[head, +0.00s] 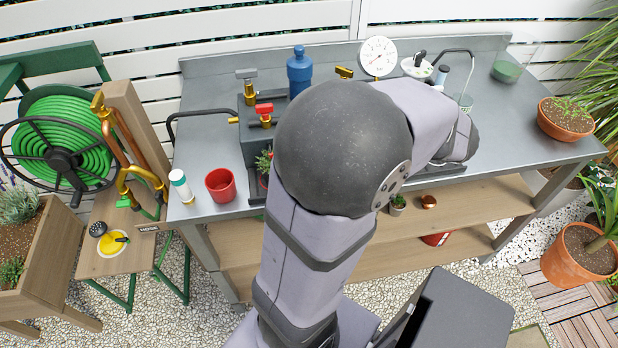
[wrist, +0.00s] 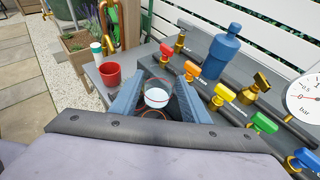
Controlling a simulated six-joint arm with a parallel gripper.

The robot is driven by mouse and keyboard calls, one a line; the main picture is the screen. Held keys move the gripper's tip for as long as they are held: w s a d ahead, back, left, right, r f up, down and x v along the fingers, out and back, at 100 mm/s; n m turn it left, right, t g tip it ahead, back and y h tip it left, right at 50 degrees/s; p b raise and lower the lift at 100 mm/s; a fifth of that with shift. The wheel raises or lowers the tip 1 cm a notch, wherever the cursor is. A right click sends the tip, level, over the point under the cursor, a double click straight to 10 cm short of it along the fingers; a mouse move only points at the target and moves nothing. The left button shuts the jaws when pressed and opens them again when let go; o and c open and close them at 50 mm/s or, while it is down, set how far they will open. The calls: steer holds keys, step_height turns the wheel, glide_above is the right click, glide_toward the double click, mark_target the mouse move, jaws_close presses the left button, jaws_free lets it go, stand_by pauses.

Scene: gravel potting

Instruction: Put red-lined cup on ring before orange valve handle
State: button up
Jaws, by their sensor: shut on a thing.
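In the wrist view, my gripper (wrist: 155,103) has its two blue-grey fingers on either side of a small clear cup (wrist: 156,97) with a red line near its rim and something white inside. The gripper is shut on this cup. Part of an orange-red ring (wrist: 152,114) shows just below the cup; I cannot tell whether they touch. The orange valve handle (wrist: 192,70) is just beyond the right finger, to the right of the red valve handle (wrist: 167,52). In the head view, my arm hides the gripper and the cup; the red valve handle (head: 264,109) shows.
Yellow (wrist: 222,94), green (wrist: 264,122) and blue (wrist: 305,158) valve handles continue to the right. A blue bottle (wrist: 222,55) stands behind. A red pot (head: 220,185) and a white tube (head: 181,186) stand at the bench's left end. A gauge (head: 377,57) is at the back.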

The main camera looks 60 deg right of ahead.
steer(key=shift+f, duration=5)
steer(key=shift+f, duration=0.2)
steer(key=o, duration=1)
steer(key=shift+r, duration=0.15)
steer(key=shift+r+p, duration=0.15)
steer(key=shift+p, duration=0.15)
steer(key=b+v, duration=0.1)
steer(key=v, duration=0.4)
steer(key=shift+s, duration=0.25)
